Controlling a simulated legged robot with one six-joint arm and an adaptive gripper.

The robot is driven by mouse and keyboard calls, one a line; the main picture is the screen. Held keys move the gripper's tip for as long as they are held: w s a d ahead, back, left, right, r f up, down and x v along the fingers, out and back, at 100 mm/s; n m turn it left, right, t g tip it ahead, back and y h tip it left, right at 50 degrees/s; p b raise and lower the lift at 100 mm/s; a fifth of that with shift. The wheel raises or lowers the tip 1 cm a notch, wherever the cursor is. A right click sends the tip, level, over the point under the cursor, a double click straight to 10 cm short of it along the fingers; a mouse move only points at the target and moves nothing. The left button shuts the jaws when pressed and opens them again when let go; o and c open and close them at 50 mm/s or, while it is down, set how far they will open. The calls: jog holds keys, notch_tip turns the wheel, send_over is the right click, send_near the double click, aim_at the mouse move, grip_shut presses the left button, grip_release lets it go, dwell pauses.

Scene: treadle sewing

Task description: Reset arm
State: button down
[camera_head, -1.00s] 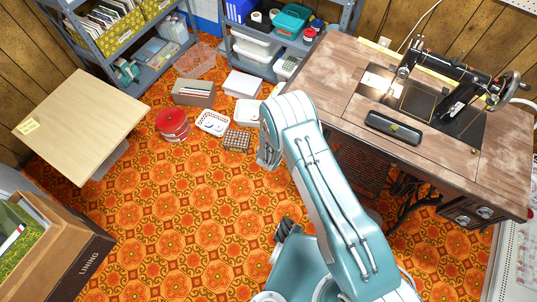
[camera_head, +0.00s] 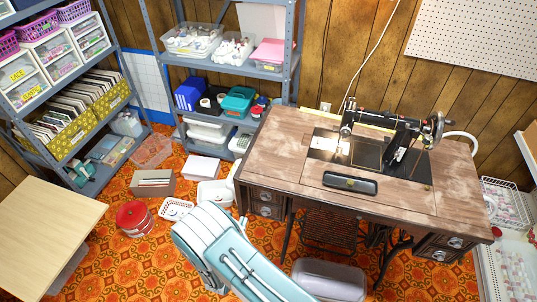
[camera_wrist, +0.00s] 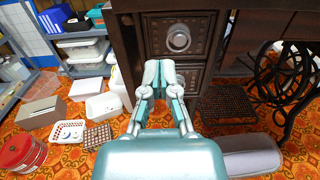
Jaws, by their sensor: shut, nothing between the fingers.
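My gripper (camera_wrist: 160,72) is in the middle of the wrist view, with its two fingers together and nothing between them. Behind the fingers are the carved drawers (camera_wrist: 178,38) of the sewing table, with a round knob on the upper one. I cannot tell how far the fingertips are from the drawer front. In the head view my arm comes up from the bottom edge, left of the sewing table (camera_head: 285,150); the gripper itself is hidden there. The black sewing machine (camera_head: 400,130) stands on the tabletop, with a dark oblong case (camera_head: 350,183) in front of it.
A red round tin (camera_head: 134,219), a grey box (camera_head: 153,183) and white baskets lie on the orange patterned floor. Metal shelves (camera_head: 150,70) stand at the back, and a pale wooden table (camera_head: 40,235) at left. A translucent bin (camera_head: 328,280) is under the sewing table.

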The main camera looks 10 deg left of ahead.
jog(key=w+d+r+m+g+h, duration=0.3)
jog(key=d+r+m+g+h, duration=0.25)
jog(key=d+r+m, duration=0.5)
jog(key=w+d+r+m+g+h, duration=0.2)
jog(key=d+r+m+g+h, duration=0.4)
jog(key=d+r, duration=0.7)
jog(key=s+d+r+m+y, duration=0.5)
jog(key=s+r+m+y, duration=0.1)
jog(key=s+r+m, duration=0.3)
jog(key=s+d+r+m+y, duration=0.5)
jog(key=s+r+m+y, duration=0.2)
jog(key=s, duration=0.4)
jog(key=shift+s+d+r+m+g, duration=0.2)
jog(key=shift+r+m+g, duration=0.25)
jog(key=shift+r+m, duration=0.65)
